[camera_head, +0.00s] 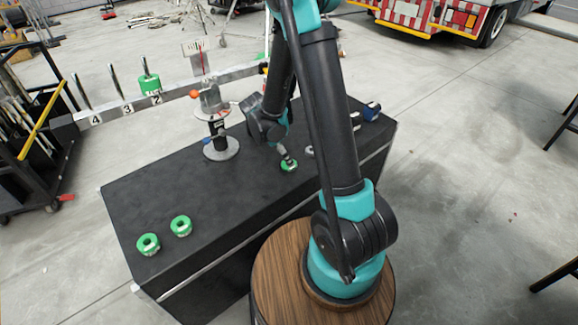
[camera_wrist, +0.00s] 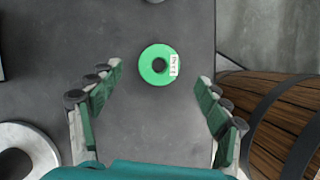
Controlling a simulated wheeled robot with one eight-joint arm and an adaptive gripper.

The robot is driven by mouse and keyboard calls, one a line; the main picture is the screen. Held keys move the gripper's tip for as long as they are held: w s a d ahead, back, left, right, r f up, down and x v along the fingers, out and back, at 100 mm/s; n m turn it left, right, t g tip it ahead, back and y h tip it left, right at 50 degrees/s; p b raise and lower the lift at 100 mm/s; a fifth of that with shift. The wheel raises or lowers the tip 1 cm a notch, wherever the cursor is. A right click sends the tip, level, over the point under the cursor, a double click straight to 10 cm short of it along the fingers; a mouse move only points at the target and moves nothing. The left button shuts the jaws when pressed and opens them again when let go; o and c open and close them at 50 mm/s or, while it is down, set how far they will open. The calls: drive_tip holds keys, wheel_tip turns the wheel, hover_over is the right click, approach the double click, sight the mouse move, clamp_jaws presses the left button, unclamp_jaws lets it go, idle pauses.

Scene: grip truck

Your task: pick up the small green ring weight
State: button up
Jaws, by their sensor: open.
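A small green ring weight (camera_head: 289,165) with a dark centre hole lies on the black bench (camera_head: 130,204), just under my gripper (camera_head: 285,152). In the wrist view the same green ring (camera_wrist: 149,76) has a white label on its right side and lies flat, a little ahead of and between the fingertips. My gripper (camera_wrist: 160,77) is open and empty, with a finger on each side and clear gaps to the ring. Two more green rings, a front one (camera_head: 148,252) and one behind it (camera_head: 181,233), lie at the bench's left end.
A stand with a round grey base (camera_head: 220,156) is left of my gripper; its base seems to show at the wrist view's lower left (camera_wrist: 42,150). A wooden barrel (camera_wrist: 290,118) is close on the right there. A numbered rail (camera_head: 180,91) runs behind the bench.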

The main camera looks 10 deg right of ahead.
drive_tip(key=shift+a+x, duration=0.1)
drive_tip(key=shift+x, duration=1.05)
drive_tip(key=shift+a+x, duration=0.15)
drive_tip(key=shift+x, duration=0.95)
drive_tip(key=shift+s+f, duration=0.1)
drive_tip(key=c, duration=1.5)
wheel_tip(320, 180, up, 28)
drive_tip(key=shift+f, duration=0.25)
